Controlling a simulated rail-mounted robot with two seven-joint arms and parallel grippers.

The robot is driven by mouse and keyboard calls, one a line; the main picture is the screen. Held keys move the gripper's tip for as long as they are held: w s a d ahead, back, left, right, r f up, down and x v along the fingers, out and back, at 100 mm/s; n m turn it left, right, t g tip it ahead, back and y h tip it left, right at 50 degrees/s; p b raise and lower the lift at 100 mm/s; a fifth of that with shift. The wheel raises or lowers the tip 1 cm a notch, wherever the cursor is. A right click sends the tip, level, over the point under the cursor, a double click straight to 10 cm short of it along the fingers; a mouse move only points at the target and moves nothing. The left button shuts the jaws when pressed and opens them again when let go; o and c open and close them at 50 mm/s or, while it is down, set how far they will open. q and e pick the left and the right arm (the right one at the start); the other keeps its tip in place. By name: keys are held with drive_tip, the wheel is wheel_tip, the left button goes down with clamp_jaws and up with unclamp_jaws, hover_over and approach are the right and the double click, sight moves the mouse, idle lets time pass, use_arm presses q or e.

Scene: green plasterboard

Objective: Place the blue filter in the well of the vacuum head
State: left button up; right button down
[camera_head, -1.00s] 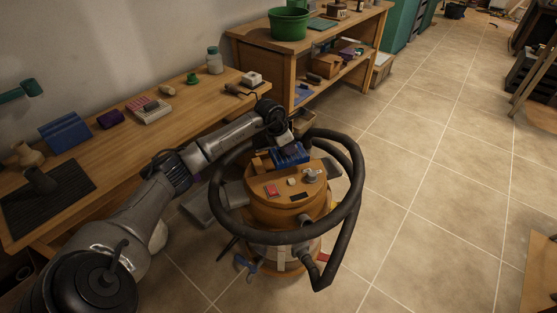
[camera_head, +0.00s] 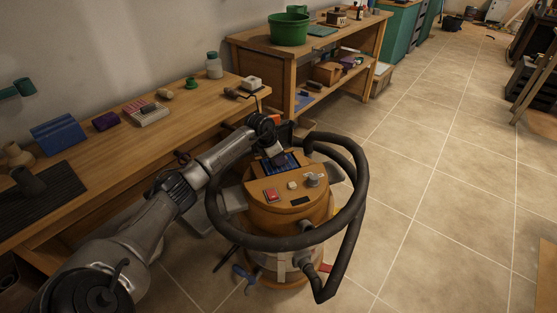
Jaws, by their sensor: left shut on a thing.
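The vacuum (camera_head: 287,205) is a round orange-brown drum with a thick black hose looped around it. Its head carries a red switch, a pale button and a grey knob. The blue filter (camera_head: 285,163) shows at the back of the head, at the well, partly hidden by my left gripper. My left gripper (camera_head: 275,157) is shut on the filter from above. The filter looks low against the head; whether it is fully seated or level I cannot tell. My right gripper is not in view.
The wooden bench (camera_head: 160,150) on the left holds a blue block (camera_head: 59,136), a purple block (camera_head: 106,121), a bottle (camera_head: 214,66) and a black mat (camera_head: 40,204). A second bench carries a green bucket (camera_head: 288,28).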

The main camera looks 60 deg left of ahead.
use_arm(q)
drive_tip(key=shift+a, duration=0.1)
drive_tip(key=o, duration=0.9)
drive_tip(key=shift+r, duration=0.1)
